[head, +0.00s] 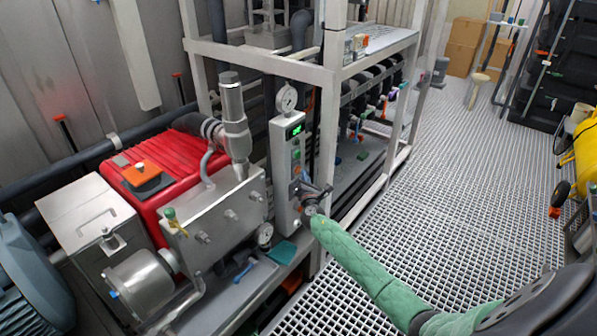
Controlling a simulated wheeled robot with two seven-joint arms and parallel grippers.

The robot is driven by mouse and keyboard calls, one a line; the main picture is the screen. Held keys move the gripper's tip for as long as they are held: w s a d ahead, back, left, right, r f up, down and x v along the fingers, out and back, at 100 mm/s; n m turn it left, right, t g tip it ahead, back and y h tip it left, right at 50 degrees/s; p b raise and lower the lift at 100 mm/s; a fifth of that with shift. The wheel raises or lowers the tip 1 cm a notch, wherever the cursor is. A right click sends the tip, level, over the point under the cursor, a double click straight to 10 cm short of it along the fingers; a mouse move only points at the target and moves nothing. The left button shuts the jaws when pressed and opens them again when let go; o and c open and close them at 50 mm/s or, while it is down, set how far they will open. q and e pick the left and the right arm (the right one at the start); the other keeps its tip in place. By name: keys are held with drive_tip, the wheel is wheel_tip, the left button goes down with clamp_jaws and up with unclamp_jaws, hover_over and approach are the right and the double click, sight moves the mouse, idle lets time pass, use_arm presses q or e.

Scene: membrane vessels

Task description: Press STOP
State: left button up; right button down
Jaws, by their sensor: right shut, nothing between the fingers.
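A narrow grey control box (281,165) stands upright at the front post of the frame in the head view. It has a lit green display (295,130) near its top and a column of small buttons (296,155) below. I cannot read any label, so I cannot tell which button is STOP. My right gripper (299,191) is shut and empty, in front of the lower part of the box. It hides part of the panel there. I cannot tell whether its fingertips touch the panel. My left gripper is out of view.
A red machine (182,158) with metal fittings stands left of the box. A round gauge (287,98) sits above the box. A pale metal frame (328,110) rises close behind my right gripper. The grating floor (450,170) is open to the right; a yellow tank (585,155) stands at the far right.

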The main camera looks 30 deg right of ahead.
drive_tip(key=s, duration=0.1)
drive_tip(key=s+d, duration=0.1)
drive_tip(key=s, duration=0.1)
drive_tip(key=s+d, duration=0.1)
drive_tip(key=shift+s, duration=0.3)
idle(0.8)
